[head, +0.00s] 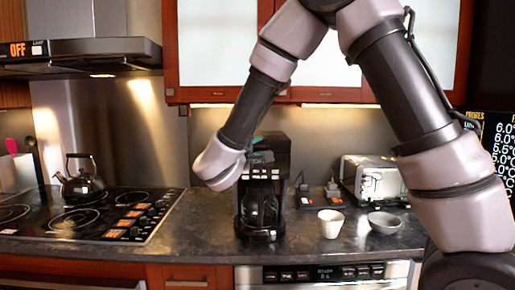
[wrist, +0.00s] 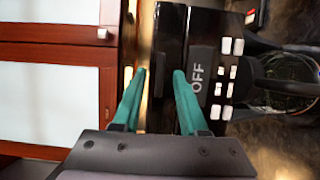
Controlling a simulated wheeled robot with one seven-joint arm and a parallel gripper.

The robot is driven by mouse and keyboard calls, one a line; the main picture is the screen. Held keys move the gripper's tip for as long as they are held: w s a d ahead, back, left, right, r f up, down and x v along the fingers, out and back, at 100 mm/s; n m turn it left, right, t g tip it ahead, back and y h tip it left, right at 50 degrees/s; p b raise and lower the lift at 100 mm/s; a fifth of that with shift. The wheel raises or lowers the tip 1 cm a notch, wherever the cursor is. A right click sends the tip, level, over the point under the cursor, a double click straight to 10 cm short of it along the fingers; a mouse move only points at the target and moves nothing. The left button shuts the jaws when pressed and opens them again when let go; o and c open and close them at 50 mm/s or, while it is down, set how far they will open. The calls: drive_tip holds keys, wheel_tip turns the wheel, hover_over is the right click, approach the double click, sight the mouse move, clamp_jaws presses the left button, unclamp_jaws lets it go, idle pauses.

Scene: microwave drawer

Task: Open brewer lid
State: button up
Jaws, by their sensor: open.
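The black coffee brewer (head: 282,150) stands upright on the counter, with its glass carafe (head: 258,208) in its lower part. In the wrist view the brewer shows turned sideways, its dark upper end with the lid (wrist: 168,30) between and beyond my fingertips, next to an OFF panel with white buttons (wrist: 222,80). The lid looks down. My gripper (wrist: 159,73) is open, with two teal fingers apart and nothing held. One fingertip appears past the brewer's top edge, the other over its black face. I cannot tell whether they touch it. In the head view my wrist partly hides the brewer's upper left.
A stove (head: 90,215) with a kettle (head: 80,180) is at left. A white cup (head: 331,223), a grey bowl (head: 384,222) and a toaster (head: 372,180) stand right of the brewer. Wall cabinets (head: 330,70) hang above. Bare counter (head: 195,225) lies left of the brewer.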

clamp_jaws()
idle(1.4)
